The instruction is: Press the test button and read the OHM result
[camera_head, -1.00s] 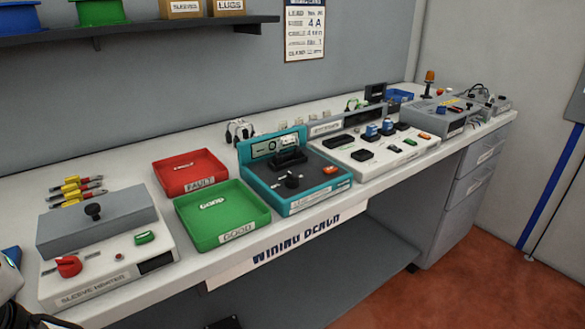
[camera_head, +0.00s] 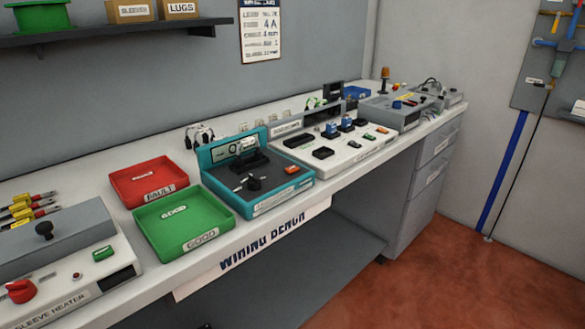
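A teal tester (camera_head: 258,182) with a dark top stands mid-bench. A white and dark piece (camera_head: 246,147) sits at the top of the tester. I cannot tell which control is the test button. My gripper is not in view.
The red FAULT tray (camera_head: 150,182) and green GOOD tray (camera_head: 184,220) stand left of the tester, with the sleeve heater (camera_head: 60,262) further left. A white fixture panel (camera_head: 335,142) is on its right. Open red floor (camera_head: 400,285) lies at the lower right.

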